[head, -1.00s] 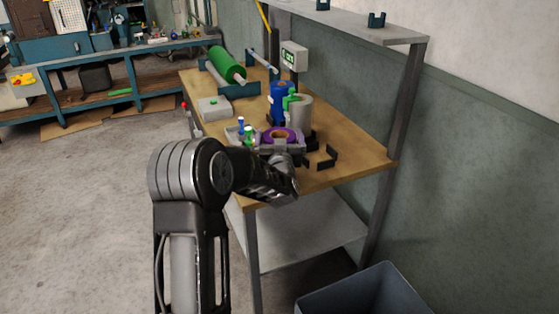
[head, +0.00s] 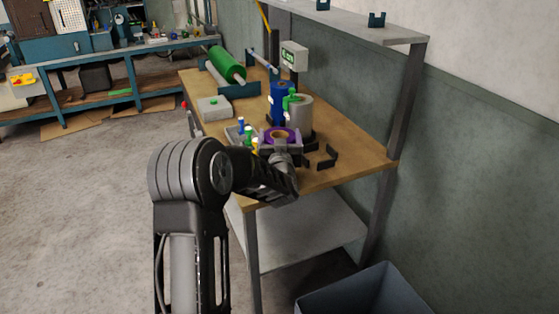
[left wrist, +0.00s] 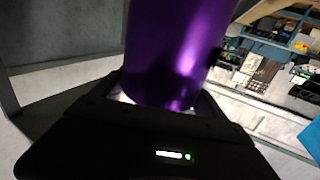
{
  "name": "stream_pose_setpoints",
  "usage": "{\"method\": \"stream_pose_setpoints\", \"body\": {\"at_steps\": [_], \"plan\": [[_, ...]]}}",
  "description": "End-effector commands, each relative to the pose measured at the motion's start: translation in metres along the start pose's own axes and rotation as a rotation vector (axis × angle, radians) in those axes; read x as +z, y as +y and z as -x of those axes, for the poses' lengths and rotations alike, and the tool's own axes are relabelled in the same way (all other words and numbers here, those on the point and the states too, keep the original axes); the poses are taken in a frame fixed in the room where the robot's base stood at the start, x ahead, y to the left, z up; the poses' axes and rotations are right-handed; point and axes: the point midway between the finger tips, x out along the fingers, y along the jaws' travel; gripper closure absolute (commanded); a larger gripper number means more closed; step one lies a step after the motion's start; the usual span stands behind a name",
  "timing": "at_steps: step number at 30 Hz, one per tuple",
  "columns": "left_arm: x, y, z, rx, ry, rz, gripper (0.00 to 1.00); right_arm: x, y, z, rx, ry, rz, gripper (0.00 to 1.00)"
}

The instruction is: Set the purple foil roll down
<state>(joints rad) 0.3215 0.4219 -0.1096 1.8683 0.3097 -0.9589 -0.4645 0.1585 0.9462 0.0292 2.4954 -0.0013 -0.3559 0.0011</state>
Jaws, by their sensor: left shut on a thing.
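The purple foil roll (head: 271,134) shows end-on in the head view, with a brown core in its middle. It is at the near part of the wooden table (head: 345,142). In the left wrist view the purple roll (left wrist: 178,50) fills the upper middle, close against my gripper. My left gripper (head: 282,152) is shut on the purple roll. Its arm hides part of the table edge. Whether the roll touches the table or a support under it cannot be told. My right gripper is not in view.
Blue (head: 279,97) and grey (head: 301,112) rolls stand just behind. Black brackets (head: 327,158) lie to the right. Small colored pegs (head: 248,133) stand to the left. A green roll (head: 226,64) lies on a stand farther back. A grey bin (head: 366,290) is on the floor.

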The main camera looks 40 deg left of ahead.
Motion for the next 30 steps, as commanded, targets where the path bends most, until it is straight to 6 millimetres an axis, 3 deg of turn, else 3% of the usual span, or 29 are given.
{"method": "stream_pose_setpoints", "body": {"at_steps": [13,24,30], "plan": [[-0.014,0.0,-0.001,-0.001,0.01,0.001,0.89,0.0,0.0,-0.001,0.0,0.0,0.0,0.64],[-0.077,0.0,0.0,-0.001,0.012,0.003,0.89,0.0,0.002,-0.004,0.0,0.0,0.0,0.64],[-0.1,0.0,0.0,-0.001,0.008,0.001,0.89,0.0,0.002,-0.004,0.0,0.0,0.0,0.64]]}}
